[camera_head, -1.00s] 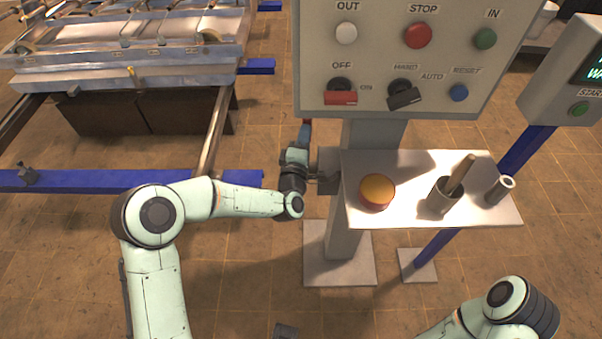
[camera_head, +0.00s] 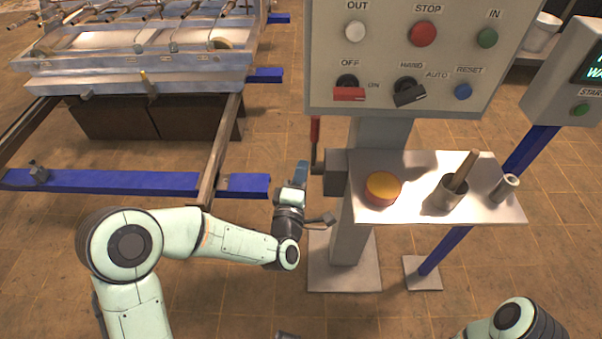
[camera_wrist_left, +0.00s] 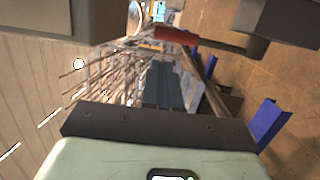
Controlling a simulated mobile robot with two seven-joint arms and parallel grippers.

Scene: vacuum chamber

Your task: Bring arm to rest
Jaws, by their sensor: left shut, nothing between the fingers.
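My left arm (camera_head: 215,235) reaches in from the left in the head view. Its gripper (camera_head: 301,170) points away from me, left of the panel's small shelf, and touches nothing. In the left wrist view the two blue-grey fingers (camera_wrist_left: 163,85) lie together, shut and empty. A lever with a red handle (camera_head: 315,130) stands upright on the left side of the panel stand, just beyond the gripper; its red handle also shows in the left wrist view (camera_wrist_left: 175,36), apart from the fingers. Part of my right arm (camera_head: 510,322) shows at the bottom right; its gripper is not seen.
The control panel (camera_head: 400,60) with buttons and switches stands ahead. Its metal shelf (camera_head: 415,205) carries a red-yellow button (camera_head: 382,188) and a cup with a wooden-handled tool (camera_head: 453,190). A blue floor beam (camera_head: 110,180) lies left. Tiled floor below the arm is clear.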

